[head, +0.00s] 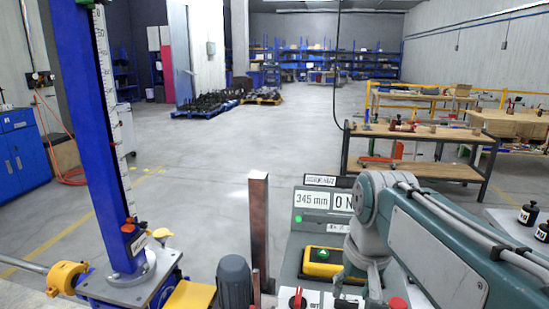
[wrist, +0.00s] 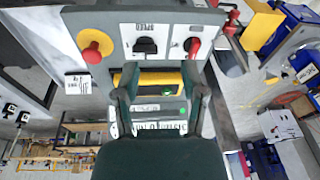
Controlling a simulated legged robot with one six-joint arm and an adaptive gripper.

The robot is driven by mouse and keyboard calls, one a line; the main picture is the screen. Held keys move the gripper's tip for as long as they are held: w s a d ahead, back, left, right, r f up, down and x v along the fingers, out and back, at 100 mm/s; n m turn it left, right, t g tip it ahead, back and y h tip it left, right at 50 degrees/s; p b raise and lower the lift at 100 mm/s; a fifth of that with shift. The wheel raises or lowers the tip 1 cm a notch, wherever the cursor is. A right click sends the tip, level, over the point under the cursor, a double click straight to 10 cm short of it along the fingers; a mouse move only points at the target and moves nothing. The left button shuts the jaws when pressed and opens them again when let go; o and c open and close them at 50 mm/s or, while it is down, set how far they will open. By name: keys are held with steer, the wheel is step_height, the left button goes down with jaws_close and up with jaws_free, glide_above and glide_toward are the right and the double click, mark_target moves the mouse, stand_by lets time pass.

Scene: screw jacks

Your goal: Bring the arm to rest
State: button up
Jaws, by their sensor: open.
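My arm (head: 435,245) reaches in from the right in the head view, bent, with its wrist low over a grey control panel (head: 305,222). My gripper (wrist: 158,108) shows in the wrist view with its two dark fingers apart and nothing between them. Beyond the fingers is a yellow device (head: 322,263) with a green screen, which also shows in the wrist view (wrist: 160,78). In the head view the gripper is mostly lost against dark parts at the bottom edge.
The panel carries a red stop button (wrist: 92,53), a black speed switch (wrist: 146,45) and a red knob (wrist: 192,46). A steel post (head: 258,225) and a blue column (head: 92,130) stand to the left. A workbench (head: 420,170) and black weights (head: 528,213) are to the right.

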steer(key=s+d+f+t, duration=0.1)
steer(key=s+f, duration=0.2)
steer(key=s, duration=0.2)
steer(key=s+d+f+n+t, duration=0.1)
steer(key=s+f+t, duration=0.1)
steer(key=s, duration=0.4)
steer(key=shift+d+f+t+h, duration=0.25)
steer(key=shift+f+t+h, duration=0.05)
steer(key=shift+f, duration=0.5)
